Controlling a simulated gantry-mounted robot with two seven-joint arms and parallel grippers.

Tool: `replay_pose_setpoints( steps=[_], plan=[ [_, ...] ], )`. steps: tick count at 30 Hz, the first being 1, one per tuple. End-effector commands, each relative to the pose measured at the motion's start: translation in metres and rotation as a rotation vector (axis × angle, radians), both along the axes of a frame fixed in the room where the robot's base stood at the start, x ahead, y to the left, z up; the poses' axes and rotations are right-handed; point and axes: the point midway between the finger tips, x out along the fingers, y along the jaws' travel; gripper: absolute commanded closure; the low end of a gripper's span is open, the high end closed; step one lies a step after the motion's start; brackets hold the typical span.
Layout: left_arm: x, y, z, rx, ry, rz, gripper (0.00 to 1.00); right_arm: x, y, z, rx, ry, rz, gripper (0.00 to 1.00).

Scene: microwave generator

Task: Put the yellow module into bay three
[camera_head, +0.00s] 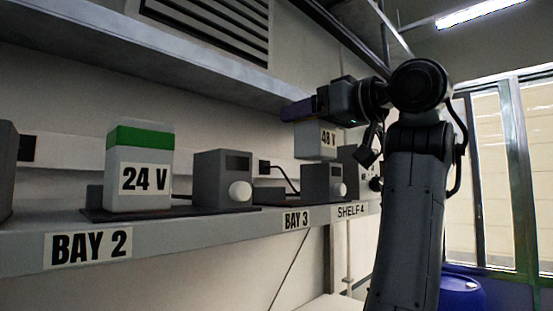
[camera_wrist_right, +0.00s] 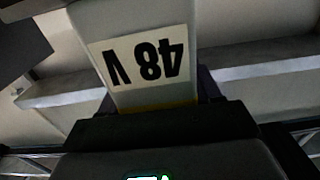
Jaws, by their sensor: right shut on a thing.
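The module marked 48 V (camera_head: 316,141) hangs upright below my right gripper (camera_head: 303,109), which is shut around its top. In the right wrist view the module (camera_wrist_right: 150,88) appears upside down, with a thin yellow band (camera_wrist_right: 158,107) at the gripper end; the gripper hides the rest of its top. Bay three, marked by the BAY 3 label (camera_head: 296,218), has a dark plate (camera_head: 268,196) with no module standing on it. The module is held above the shelf, behind and over the bay three control box. My left gripper is not in view.
A grey control box (camera_head: 322,183) with a white knob stands at bay three's right. A green-topped 24 V module (camera_head: 140,172) stands in bay 2, beside another control box (camera_head: 222,178). An upper shelf (camera_head: 190,62) overhangs. A cable (camera_head: 287,178) runs along the back wall.

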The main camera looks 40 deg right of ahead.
Motion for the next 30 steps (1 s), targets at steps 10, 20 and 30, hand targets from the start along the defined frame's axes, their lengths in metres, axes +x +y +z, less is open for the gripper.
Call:
replay_pose_setpoints(
  steps=[10, 20, 30],
  plan=[
    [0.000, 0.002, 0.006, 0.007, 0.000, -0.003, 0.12, 0.027, 0.039, -0.027, 0.000, -0.001, 0.000, 0.77],
    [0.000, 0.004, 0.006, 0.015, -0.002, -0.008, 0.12, 0.029, 0.042, -0.053, 0.002, -0.002, 0.000, 0.77],
    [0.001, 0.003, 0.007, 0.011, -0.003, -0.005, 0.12, 0.028, 0.041, -0.070, 0.001, -0.002, -0.001, 0.77]
  ],
)
